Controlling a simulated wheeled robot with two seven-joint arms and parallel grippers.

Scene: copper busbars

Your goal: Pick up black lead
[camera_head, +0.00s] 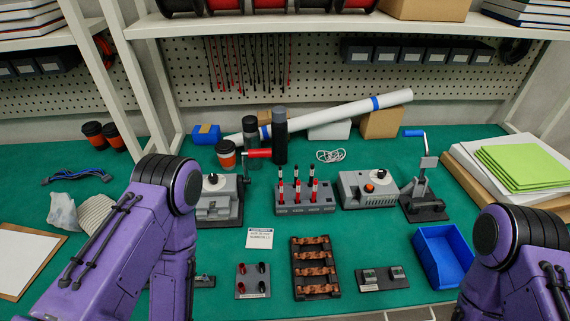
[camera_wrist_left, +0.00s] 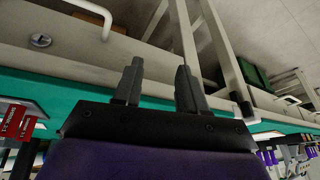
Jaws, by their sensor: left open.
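Thin black and red leads (camera_head: 243,62) hang side by side on the pegboard at the back, below the shelf. A small grey plate (camera_head: 243,293) at the table's front holds short black and red pieces; I cannot tell whether these are lead ends. My left gripper (camera_wrist_left: 158,65) is open and empty in the left wrist view, its two fingers apart in front of a pale bench frame. No black lead is clearly seen there. In the head view my left arm comes in from the left, but its gripper is out of frame. My right gripper is out of view.
A rack of copper busbars (camera_head: 315,288), a red-handled tester block (camera_head: 304,208), a grey box (camera_head: 367,190), a hand-crank press (camera_head: 424,190) and a blue tray (camera_head: 440,258) stand on the green table.

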